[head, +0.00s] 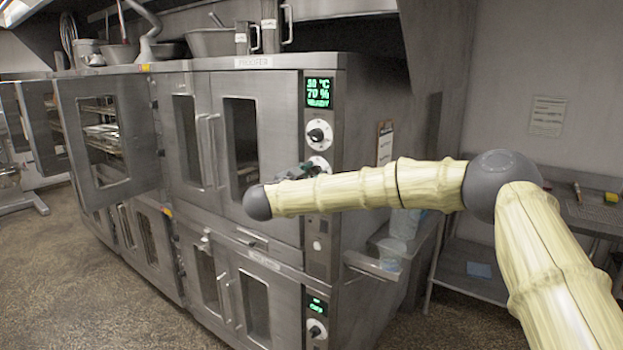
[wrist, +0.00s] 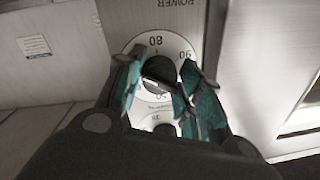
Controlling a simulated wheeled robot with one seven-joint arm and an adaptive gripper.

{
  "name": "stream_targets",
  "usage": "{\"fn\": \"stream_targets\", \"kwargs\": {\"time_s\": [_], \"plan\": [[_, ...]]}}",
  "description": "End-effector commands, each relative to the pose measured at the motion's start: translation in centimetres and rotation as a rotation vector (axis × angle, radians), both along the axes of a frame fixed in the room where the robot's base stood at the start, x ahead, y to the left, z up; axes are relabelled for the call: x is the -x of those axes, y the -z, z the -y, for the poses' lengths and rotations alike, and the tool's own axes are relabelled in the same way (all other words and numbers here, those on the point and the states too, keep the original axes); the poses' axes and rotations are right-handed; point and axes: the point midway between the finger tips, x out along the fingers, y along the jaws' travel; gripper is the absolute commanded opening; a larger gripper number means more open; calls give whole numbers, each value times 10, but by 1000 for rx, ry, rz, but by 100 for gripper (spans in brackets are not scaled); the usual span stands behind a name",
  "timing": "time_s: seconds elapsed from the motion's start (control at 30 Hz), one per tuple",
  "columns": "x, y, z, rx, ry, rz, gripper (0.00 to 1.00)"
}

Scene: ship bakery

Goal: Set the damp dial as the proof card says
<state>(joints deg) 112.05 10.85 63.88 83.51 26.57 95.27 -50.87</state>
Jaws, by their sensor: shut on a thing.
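The lower dial (head: 319,161) on the prover's control strip is a white disc with a dark knob, partly hidden by my gripper (head: 296,172). In the wrist view the dial (wrist: 158,46) appears upside down, with 80 and 90 readable. My gripper (wrist: 160,82) has its teal fingers on either side of the dark knob (wrist: 158,68) and is shut on it. The green display (head: 319,92) shows a temperature, 70 % and a word like READY; the temperature's first digit is unclear. A clipboard card (head: 384,143) hangs on the prover's side; its writing is too small to read.
Another dial (head: 319,133) sits just above, and also shows in the wrist view (wrist: 164,130). Prover doors with handles (head: 212,150) stand left of the strip. An oven door (head: 105,140) hangs open farther left. A steel shelf (head: 375,262) juts out below right.

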Motion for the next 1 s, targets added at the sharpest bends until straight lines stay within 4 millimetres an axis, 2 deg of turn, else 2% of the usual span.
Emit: {"fn": "stream_targets", "kwargs": {"time_s": [0.4,1.0], "plan": [[0,8,-1,-253,0,186,12],[-1,6,-2,-671,1,487,12]]}}
